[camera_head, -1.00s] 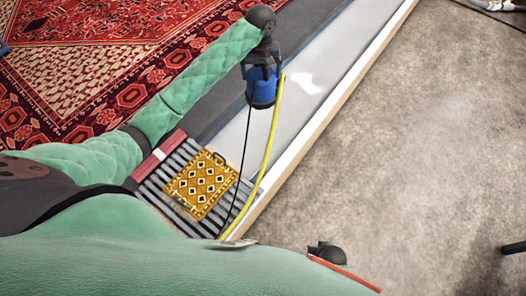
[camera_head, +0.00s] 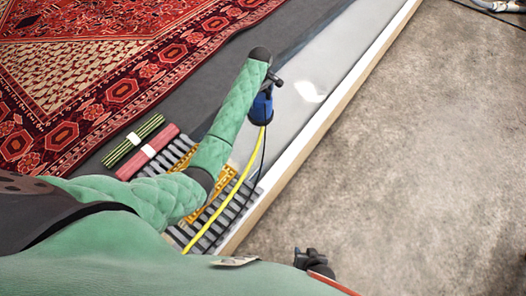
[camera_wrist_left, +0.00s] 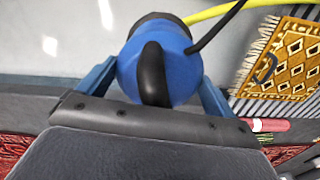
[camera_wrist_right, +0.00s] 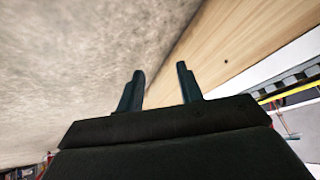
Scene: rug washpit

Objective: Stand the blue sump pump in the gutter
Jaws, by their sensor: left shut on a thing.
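The blue sump pump (camera_head: 262,108) is held by my left gripper (camera_head: 268,83) over the pale gutter (camera_head: 303,88), beyond the slatted grate. In the left wrist view the pump (camera_wrist_left: 180,68) sits between the two fingers of the left gripper (camera_wrist_left: 158,84), with its black handle toward the camera. A yellow hose and a black cable trail from it toward the grate. I cannot tell whether its base touches the gutter floor. My right gripper (camera_head: 312,258) is low at the front; the right wrist view shows its fingers (camera_wrist_right: 158,88) apart and empty.
The slatted grate (camera_head: 240,205) carries a yellow patterned mat (camera_head: 222,187), partly behind my left arm. Red (camera_head: 148,152) and green (camera_head: 133,140) rolls lie beside it. A wooden edge (camera_head: 300,150) borders the gutter; bare concrete floor (camera_head: 400,150) lies right. A red rug (camera_head: 90,80) lies left.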

